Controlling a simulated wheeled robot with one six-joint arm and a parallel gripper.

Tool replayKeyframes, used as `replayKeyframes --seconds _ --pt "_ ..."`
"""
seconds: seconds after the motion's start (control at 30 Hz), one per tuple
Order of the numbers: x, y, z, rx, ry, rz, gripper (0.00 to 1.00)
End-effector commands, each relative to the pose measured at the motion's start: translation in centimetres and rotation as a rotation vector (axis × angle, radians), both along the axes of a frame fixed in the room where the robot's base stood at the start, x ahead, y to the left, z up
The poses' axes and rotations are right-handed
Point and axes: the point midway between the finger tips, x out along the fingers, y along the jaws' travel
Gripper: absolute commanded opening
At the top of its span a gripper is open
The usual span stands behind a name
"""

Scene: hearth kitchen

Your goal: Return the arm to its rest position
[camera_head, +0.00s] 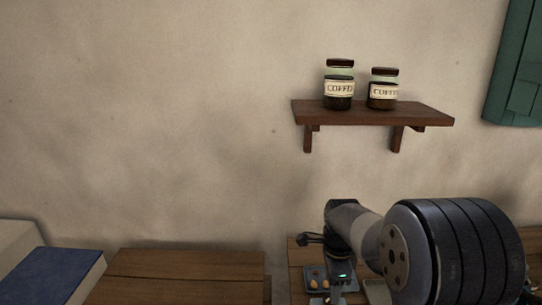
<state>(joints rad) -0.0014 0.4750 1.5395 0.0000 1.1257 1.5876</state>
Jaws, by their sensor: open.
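My arm rises at the lower right, a large black ridged joint in front and a grey link running left to a dark wrist. My gripper (310,240) shows small and dark at the left of the wrist, its jaws apart, and nothing is seen held in it. Its exact outline is hard to tell at this size. It is in front of the wall, above the back of a wooden counter (296,264).
Below the gripper lies a small dark tray-like thing (312,270) with orange-brown pieces. A wooden surface (180,275) and blue box-like object (60,275) lie left. Two coffee jars (339,88) (383,90) stand on a wall shelf (425,113). A green shutter (515,70) hangs right.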

Motion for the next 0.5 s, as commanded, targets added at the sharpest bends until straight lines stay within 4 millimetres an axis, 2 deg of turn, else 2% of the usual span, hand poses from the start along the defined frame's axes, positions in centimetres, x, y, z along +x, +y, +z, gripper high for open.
replayKeyframes --seconds 0.33,0.4,0.5 --pt "0.0 0.0 7.1 0.0 -0.005 0.0 0.56" --pt "-0.1 0.0 4.8 0.0 0.007 0.0 0.56" --pt "-0.1 0.0 2.8 0.0 0.007 0.0 0.56"
